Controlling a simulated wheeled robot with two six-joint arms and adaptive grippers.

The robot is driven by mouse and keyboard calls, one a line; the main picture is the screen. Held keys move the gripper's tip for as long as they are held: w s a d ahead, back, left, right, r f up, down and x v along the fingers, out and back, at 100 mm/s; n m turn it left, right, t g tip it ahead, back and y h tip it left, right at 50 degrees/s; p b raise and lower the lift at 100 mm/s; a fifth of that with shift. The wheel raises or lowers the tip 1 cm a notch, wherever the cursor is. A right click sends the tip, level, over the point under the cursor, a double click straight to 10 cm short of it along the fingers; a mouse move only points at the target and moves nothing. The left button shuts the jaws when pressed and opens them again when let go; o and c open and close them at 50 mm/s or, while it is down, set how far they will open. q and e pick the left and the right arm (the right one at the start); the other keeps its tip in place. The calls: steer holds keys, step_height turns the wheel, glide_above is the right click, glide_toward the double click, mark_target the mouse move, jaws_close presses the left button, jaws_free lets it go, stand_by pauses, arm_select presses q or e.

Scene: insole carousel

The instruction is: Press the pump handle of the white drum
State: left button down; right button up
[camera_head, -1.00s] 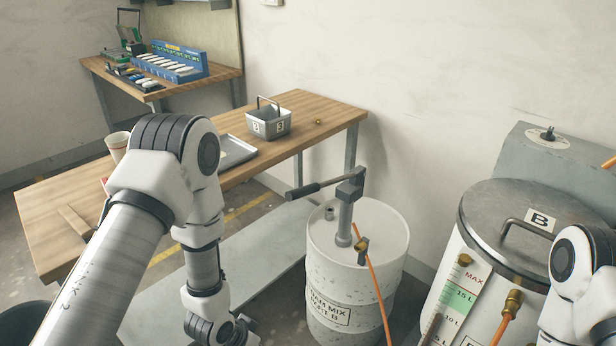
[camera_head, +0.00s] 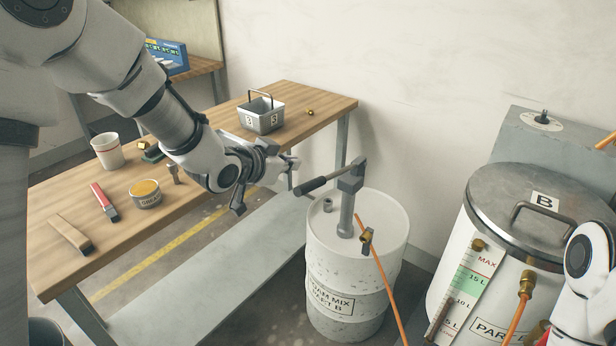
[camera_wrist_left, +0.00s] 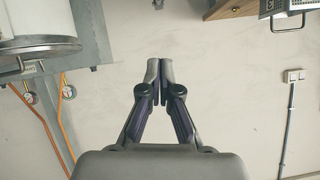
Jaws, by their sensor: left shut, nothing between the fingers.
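The white drum (camera_head: 357,270) stands on the floor right of the workbench, labelled as a foam mix, part B. Its grey pump (camera_head: 347,210) rises from the lid, and the pump handle (camera_head: 318,184) with a dark grip sticks out to the left, near level. My left gripper (camera_head: 294,167) is just left of and slightly above the grip end in the head view; I cannot tell whether they touch. In the left wrist view the left gripper (camera_wrist_left: 153,68) is shut and empty, with bare wall behind it. My right arm shows at the right edge, but its gripper is not seen.
The workbench (camera_head: 330,102) holds a metal basket (camera_head: 262,115), a cup (camera_head: 107,151), a tin (camera_head: 145,194) and brushes. A large lidded tank (camera_head: 525,215) stands right of the drum. An orange hose (camera_head: 384,285) hangs from the drum's front.

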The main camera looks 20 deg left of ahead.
arm_select(q)
steer(key=p, duration=0.2)
glide_above(309, 184)
steer(key=d, duration=0.1)
steer(key=f, duration=0.4)
steer(key=shift+w+f, duration=0.25)
steer(key=f, duration=0.2)
steer(key=a+f, duration=0.1)
steer(key=f, duration=0.1)
steer(key=shift+s, duration=0.25)
